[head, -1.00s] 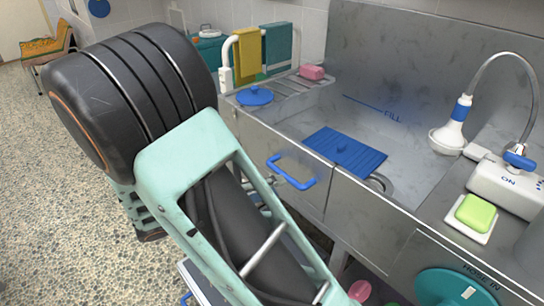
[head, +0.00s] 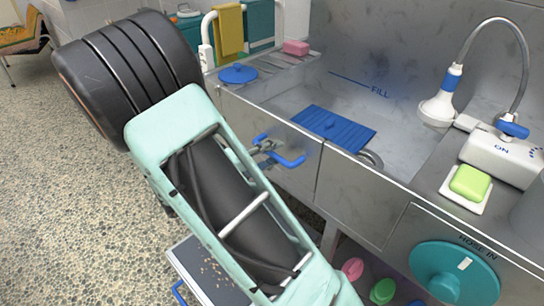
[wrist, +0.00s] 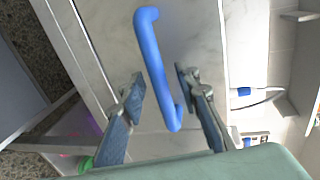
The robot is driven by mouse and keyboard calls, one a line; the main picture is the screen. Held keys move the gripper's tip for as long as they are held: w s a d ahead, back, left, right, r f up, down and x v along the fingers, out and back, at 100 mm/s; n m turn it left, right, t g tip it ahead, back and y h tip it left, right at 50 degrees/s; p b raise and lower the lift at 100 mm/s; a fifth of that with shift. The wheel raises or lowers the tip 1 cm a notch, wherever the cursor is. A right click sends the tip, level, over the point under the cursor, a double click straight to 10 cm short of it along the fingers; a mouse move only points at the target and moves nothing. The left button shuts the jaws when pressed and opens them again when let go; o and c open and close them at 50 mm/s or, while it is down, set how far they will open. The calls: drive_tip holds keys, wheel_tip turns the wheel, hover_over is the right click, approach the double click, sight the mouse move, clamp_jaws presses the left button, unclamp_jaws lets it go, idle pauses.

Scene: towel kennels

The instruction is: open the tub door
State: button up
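The tub door is the grey metal front panel (head: 252,116) of the tub, and its face fills much of the wrist view (wrist: 195,30). It looks shut, flush with the panel beside it. Its blue bar handle (head: 292,163) also shows in the wrist view (wrist: 150,55). My gripper (wrist: 163,88) is open, with one finger on each side of the handle's lower part and gaps showing beside the bar. In the head view my gripper (head: 266,148) is at the left part of the handle, partly hidden by my arm.
A blue slatted mat (head: 340,130) lies in the tub. A hand shower (head: 442,100), a green soap (head: 470,183) and a teal round cover (head: 445,272) are to the right. A low metal step or tray (head: 200,275) is on the floor below. Speckled floor is clear at left.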

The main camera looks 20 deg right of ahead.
drive_tip(key=shift+d, duration=0.25)
clamp_jaws()
drive_tip(key=shift+a, duration=0.2)
